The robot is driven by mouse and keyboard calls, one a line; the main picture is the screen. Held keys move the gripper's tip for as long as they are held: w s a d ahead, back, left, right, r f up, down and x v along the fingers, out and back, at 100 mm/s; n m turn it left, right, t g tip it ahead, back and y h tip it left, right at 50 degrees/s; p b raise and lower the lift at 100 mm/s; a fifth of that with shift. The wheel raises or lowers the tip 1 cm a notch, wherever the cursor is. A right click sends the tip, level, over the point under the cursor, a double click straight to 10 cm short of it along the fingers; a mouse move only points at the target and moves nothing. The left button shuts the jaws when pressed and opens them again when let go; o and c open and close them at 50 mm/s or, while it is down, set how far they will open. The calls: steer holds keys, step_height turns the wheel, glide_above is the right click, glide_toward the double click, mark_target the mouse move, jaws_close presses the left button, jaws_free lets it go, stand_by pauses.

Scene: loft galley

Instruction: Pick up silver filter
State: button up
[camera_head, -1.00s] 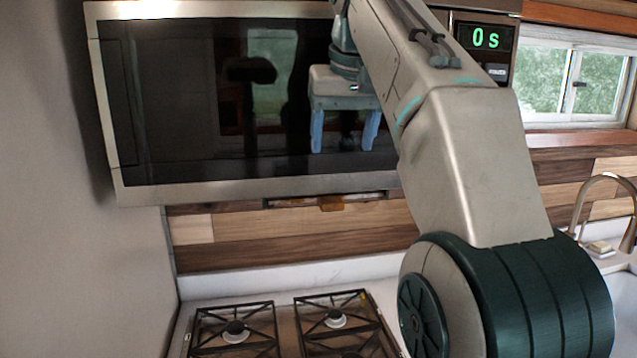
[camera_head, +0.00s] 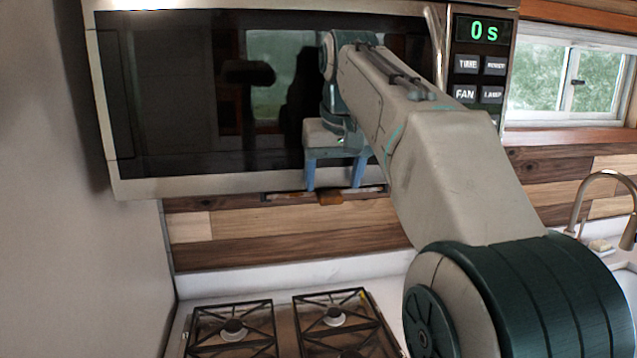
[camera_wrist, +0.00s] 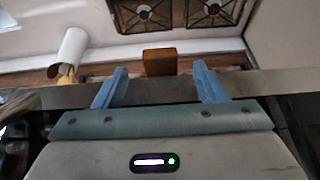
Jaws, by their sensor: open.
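A thin silvery strip (camera_head: 288,197) shows along the lower edge of the microwave in the head view and looks like the front edge of the silver filter; most of it is hidden under the microwave. A brown tab (camera_head: 330,198) sits at its middle. The tab also shows as a brown block in the wrist view (camera_wrist: 160,61). My gripper (camera_head: 334,187) is open and empty, its blue fingers pointing down in front of the microwave's lower edge. In the wrist view the fingers lie on either side of the tab, apart from it as far as I can tell.
The microwave (camera_head: 220,187) hangs above a stove (camera_head: 290,318) with black grates. A wall (camera_head: 60,200) closes the left side. A sink faucet (camera_head: 600,178) and a window are at the right. A white cylinder (camera_wrist: 70,50) shows at left in the wrist view.

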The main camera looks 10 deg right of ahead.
mark_target(331, 195)
steer(key=shift+x, duration=1.55)
steer(key=shift+c, duration=0.3)
steer(key=c, duration=1.1)
